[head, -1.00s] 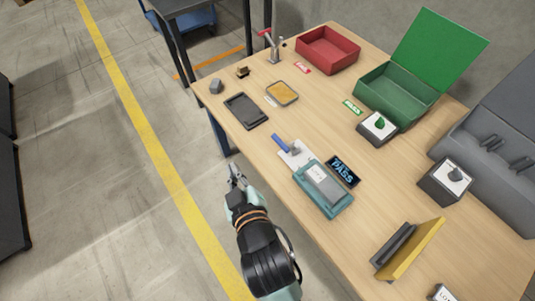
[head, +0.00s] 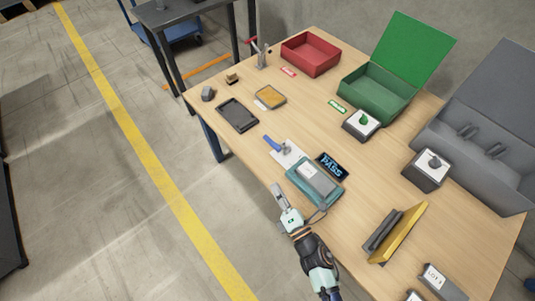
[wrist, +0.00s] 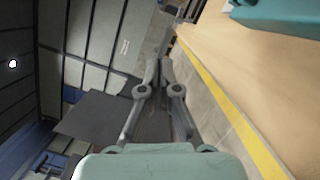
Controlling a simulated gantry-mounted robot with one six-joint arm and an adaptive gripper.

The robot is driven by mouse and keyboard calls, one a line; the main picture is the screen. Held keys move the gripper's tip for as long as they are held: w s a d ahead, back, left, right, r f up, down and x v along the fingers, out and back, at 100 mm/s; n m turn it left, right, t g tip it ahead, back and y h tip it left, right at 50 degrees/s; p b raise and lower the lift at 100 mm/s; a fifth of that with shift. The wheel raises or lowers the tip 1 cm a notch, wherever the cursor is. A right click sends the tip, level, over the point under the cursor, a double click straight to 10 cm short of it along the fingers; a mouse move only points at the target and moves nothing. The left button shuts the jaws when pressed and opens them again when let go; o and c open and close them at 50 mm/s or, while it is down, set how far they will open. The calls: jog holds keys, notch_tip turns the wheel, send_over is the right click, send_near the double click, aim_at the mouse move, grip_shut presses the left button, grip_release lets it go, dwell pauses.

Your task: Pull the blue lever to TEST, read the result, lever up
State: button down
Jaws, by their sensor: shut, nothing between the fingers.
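The blue lever (head: 272,144) stands on a white plate (head: 287,156) near the table's front edge, its blue handle pointing to the upper left. Beside it is a dark display (head: 332,166) that reads PASS in blue. A teal tray (head: 303,190) holding a grey and white block (head: 317,178) sits just in front of the display. My gripper (head: 277,189) is shut and empty at the front edge, below the lever and left of the teal tray. In the wrist view my fingers (wrist: 165,66) are together, and part of a teal object (wrist: 285,15) shows at the upper right.
A red bin (head: 311,55) and an open green bin (head: 377,97) stand at the back. A black tray (head: 238,115) and a tan-filled dish (head: 270,97) lie to the left. A yellow and grey stand (head: 402,235) is on the right. Floor beside the table is clear.

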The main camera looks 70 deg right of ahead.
jog(key=shift+w+d, duration=0.1)
jog(key=b+x, duration=0.1)
jog(key=x, duration=0.8)
jog(key=shift+w+d, duration=0.2)
jog(key=shift+w, duration=0.05)
jog(key=d, duration=0.1)
jog(key=s+d+r+p, duration=0.1)
jog(key=d+p, duration=0.1)
jog(key=shift+s+d+r, duration=0.2)
jog(key=shift+s+r, duration=0.1)
jog(key=shift+r, duration=0.1)
jog(key=shift+r+p, duration=0.15)
jog(key=shift+p, duration=0.3)
